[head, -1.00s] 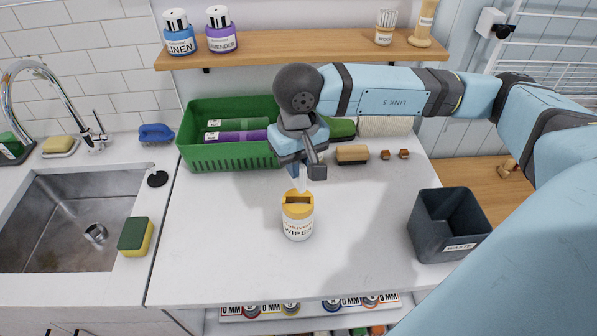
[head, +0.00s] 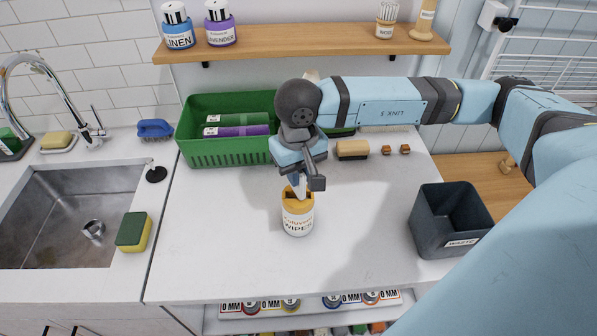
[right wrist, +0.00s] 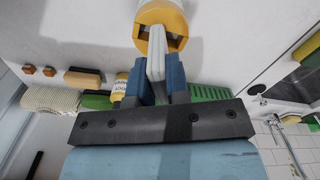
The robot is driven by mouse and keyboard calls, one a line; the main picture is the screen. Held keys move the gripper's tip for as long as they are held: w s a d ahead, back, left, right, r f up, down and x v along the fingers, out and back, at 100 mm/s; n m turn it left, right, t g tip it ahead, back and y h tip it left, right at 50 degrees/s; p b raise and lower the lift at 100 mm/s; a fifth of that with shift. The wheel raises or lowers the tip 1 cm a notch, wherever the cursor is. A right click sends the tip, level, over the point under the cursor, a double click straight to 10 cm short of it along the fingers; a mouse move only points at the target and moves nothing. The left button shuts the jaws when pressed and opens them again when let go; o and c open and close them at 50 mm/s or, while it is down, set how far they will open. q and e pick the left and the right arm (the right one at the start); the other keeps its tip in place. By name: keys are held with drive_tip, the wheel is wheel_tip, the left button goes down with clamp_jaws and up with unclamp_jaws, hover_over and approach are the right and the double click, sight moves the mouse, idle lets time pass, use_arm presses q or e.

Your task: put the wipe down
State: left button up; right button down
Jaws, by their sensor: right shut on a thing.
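My right gripper (head: 300,182) is shut on a white wipe (right wrist: 155,42), which stands between its two blue fingers in the right wrist view. The gripper points down, just above the wipes canister (head: 297,222), a white upright tub with a yellow-orange lid and a dark slot. The canister lid also shows in the right wrist view (right wrist: 142,45). The wipe's free end reaches the lid at the slot; I cannot tell how far it goes in. The gripper body partly hides the wipe in the head view. My left gripper is out of view.
A dark waste bin (head: 437,232) stands at the right of the white counter (head: 220,260). A green basket (head: 225,152) with bottles, a brush (head: 352,150) and small wooden blocks (head: 395,149) line the back. A sponge (head: 133,232) lies beside the sink (head: 70,215). The front counter is clear.

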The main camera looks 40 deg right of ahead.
drive_tip(key=shift+f, duration=0.15)
drive_tip(key=c, duration=1.1)
unclamp_jaws()
wheel_tip(320, 180, up, 2)
drive_tip(key=p, duration=0.2)
drive_tip(key=shift+p, duration=0.3)
wheel_tip(320, 180, up, 11)
drive_tip(key=b, duration=0.3)
drive_tip(key=shift+r, duration=0.2)
